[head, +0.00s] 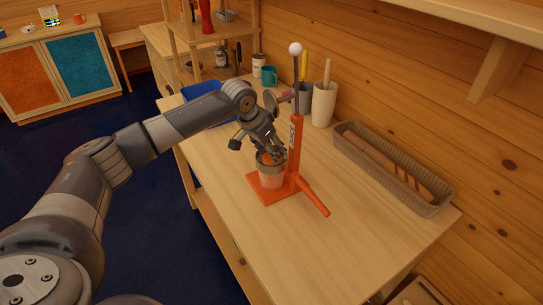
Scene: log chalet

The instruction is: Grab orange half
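My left gripper (272,152) reaches in from the left and points down at the top of a glass-like cup (271,177). Its fingertips are at or just inside the cup's rim. The cup stands on the red-orange base of an upright lever press (295,150), which has a white knob on top. A small orange patch shows around the fingertips at the cup's mouth. It may be the orange half, but the fingers partly hide it, and I cannot tell whether they grip it. My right gripper is not in view.
A long woven basket (392,168) with bread loaves lies along the wall. A beige crock (323,104), a grey utensil holder (301,97), a teal mug (269,76) and a blue tray (201,90) stand at the back. The table's front (345,255) is clear.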

